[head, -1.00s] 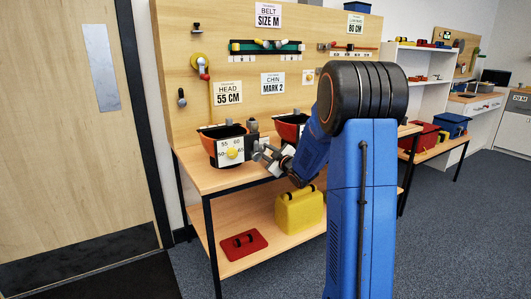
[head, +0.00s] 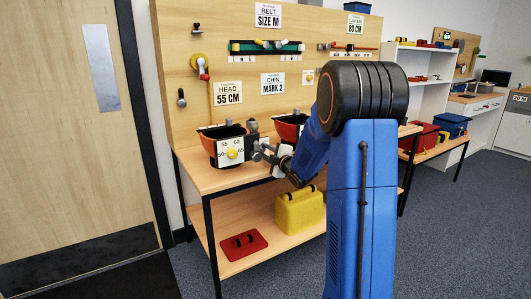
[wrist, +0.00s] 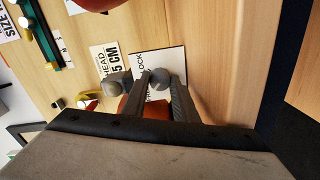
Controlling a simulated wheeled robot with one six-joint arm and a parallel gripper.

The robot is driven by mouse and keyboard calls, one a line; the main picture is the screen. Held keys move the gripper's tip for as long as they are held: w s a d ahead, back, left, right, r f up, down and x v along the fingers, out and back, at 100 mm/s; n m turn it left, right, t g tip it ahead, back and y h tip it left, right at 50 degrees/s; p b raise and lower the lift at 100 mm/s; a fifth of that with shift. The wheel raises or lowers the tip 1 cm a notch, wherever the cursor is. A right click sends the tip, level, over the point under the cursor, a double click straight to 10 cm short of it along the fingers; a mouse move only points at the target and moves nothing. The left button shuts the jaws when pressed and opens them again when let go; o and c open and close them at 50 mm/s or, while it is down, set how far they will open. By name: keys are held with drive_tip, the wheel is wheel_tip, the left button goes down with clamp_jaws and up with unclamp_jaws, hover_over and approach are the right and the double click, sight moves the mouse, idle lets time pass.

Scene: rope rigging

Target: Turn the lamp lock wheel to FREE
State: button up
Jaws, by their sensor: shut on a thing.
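My gripper (head: 260,151) is at the right side of the front-left red-and-black helmet (head: 211,152) on the bench. In the wrist view my gripper (wrist: 160,78) is shut on a grey rounded knob (wrist: 158,78), which appears to be the lamp lock wheel. The knob sits in front of a white card (wrist: 172,64) on which LOCK can be read. FREE cannot be read, and the wheel's setting cannot be made out. In the head view the fingers hide most of the wheel.
A white dial plate with a yellow knob (head: 232,153) is on the helmet's front, left of my gripper. A second helmet (head: 289,128) stands to the right, close to my arm. The pegboard (head: 222,30) rises behind. A yellow case (head: 300,210) is on the lower shelf.

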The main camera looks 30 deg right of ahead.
idle(0.3)
drive_tip(key=o, duration=1.1)
drive_tip(key=shift+c, duration=0.2)
drive_tip(key=s, duration=1.7)
drive_tip(key=shift+s+d+r, duration=0.2)
drive_tip(key=shift+d+r, duration=0.05)
drive_tip(key=s+a+f+m+g, duration=0.1)
drive_tip(key=s+a+m+g, duration=0.3)
drive_tip(key=s+a, duration=0.3)
drive_tip(key=s+a+f+m+g, duration=0.2)
drive_tip(key=s+a+m+g, duration=0.2)
drive_tip(key=s, duration=1.2)
drive_tip(key=s+a+f+m+g, duration=0.2)
drive_tip(key=s+a+m+g, duration=0.2)
drive_tip(key=s+a+m, duration=0.3)
drive_tip(key=s+a, duration=0.4)
drive_tip(key=shift+s+a+g+h, duration=0.3)
drive_tip(key=shift+s+a+g, duration=0.05)
drive_tip(key=shift+g, duration=0.05)
